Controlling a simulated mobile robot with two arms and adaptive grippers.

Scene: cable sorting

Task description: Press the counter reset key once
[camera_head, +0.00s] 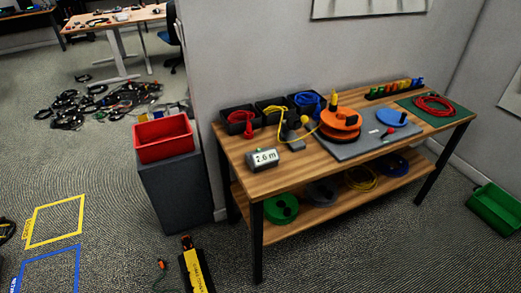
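A small grey counter box (264,159) with a white display reading 2.0 m sits at the front left of the wooden workbench (300,166). Its display faces me. The reset key is too small to make out on it. A dark grey device (292,133) stands just behind the counter, with a yellow cable running past it to an orange reel (340,123). The reel sits on a grey plate (362,143). Neither of my grippers shows in this view.
Black bins with red, yellow and blue cables (306,101) line the bench's back left. A red bin (163,139) tops a grey cabinet (176,187) left of the bench. A yellow-black object (196,272) lies on the floor in front. A green crate (497,212) stands right.

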